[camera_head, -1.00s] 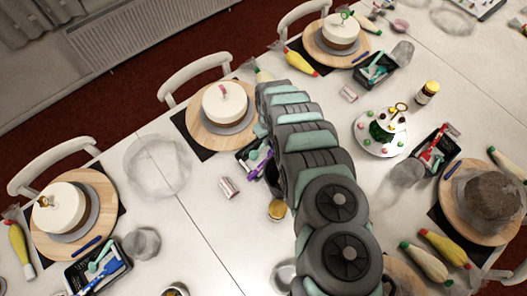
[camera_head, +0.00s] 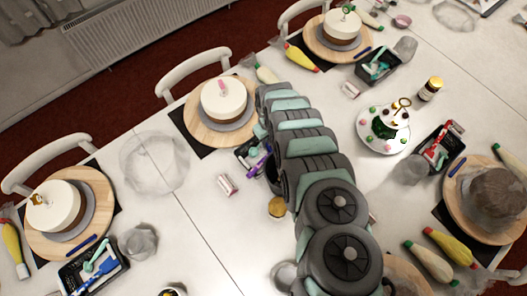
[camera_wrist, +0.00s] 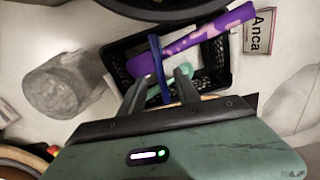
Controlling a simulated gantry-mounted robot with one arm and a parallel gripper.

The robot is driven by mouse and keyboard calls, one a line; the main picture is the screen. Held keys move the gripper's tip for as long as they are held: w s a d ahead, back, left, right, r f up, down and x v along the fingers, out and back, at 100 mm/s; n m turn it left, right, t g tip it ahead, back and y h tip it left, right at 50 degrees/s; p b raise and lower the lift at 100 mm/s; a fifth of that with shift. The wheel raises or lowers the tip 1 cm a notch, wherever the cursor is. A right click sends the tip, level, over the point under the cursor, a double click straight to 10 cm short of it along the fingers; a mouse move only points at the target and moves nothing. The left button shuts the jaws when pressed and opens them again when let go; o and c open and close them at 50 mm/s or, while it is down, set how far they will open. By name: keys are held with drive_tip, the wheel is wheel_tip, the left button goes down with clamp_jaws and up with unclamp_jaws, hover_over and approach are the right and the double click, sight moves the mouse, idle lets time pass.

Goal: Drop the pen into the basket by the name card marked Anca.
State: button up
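In the wrist view, my gripper (camera_wrist: 164,76) is over the black basket (camera_wrist: 226,78), its two fingers apart. The blue pen (camera_wrist: 155,58) lies between the fingertips, with a gap visible on each side of it, and crosses over the basket. I cannot tell whether it rests on the basket's contents. The basket holds a purple-handled tool (camera_wrist: 205,33) and something teal. The name card marked Anca (camera_wrist: 259,32) lies beside the basket. In the head view my arm hides the gripper and the pen; part of the basket (camera_head: 243,153) shows beside it.
A grey translucent cup (camera_wrist: 62,85) stands to the basket's left in the wrist view. In the head view, a cake on a wooden turntable (camera_head: 197,133) stands near the basket. Other baskets (camera_head: 70,275) and (camera_head: 369,72) hold similar tools.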

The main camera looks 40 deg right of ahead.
wheel_tip(320, 180, up, 11)
drive_tip(key=shift+b, duration=0.45)
idle(0.6)
drive_tip(key=shift+f, duration=0.1)
